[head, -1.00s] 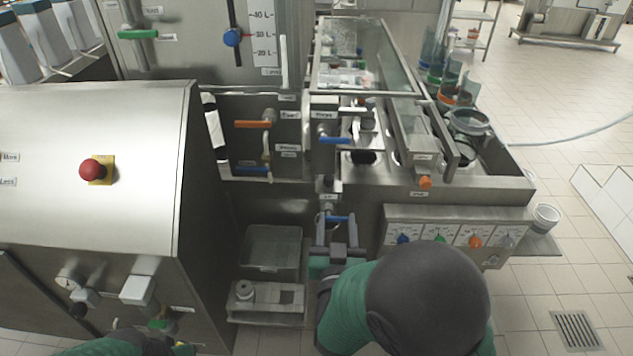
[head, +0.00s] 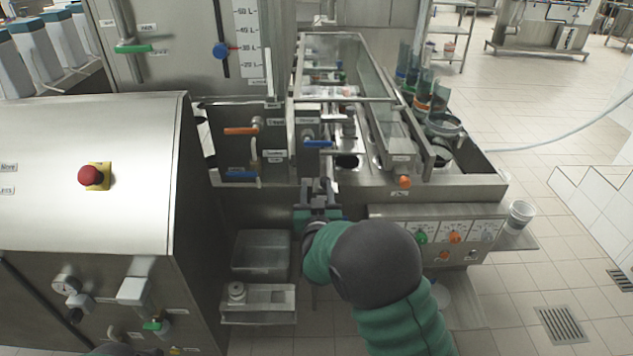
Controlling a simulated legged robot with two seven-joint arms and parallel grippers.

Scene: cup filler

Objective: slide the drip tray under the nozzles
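I cannot tell for certain which part is the drip tray. A long, narrow steel piece (head: 400,160) with an orange knob (head: 404,181) at its near end lies on the filler deck, under a glass panel. The nozzles are not clearly made out among the fittings at the deck's left side. My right gripper (head: 318,198) is at the front of the machine, below the blue valve handle (head: 318,143) and left of the dial panel. Its fingers are small and partly hidden by my own arm, so its opening and any contact are unclear. My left gripper is not in view.
A grey bin (head: 262,252) and a low steel shelf (head: 258,311) with a small pot (head: 237,292) stand below left. A dial panel (head: 440,226) is right of my arm. A sloped steel cabinet (head: 85,150) with a red button fills the left.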

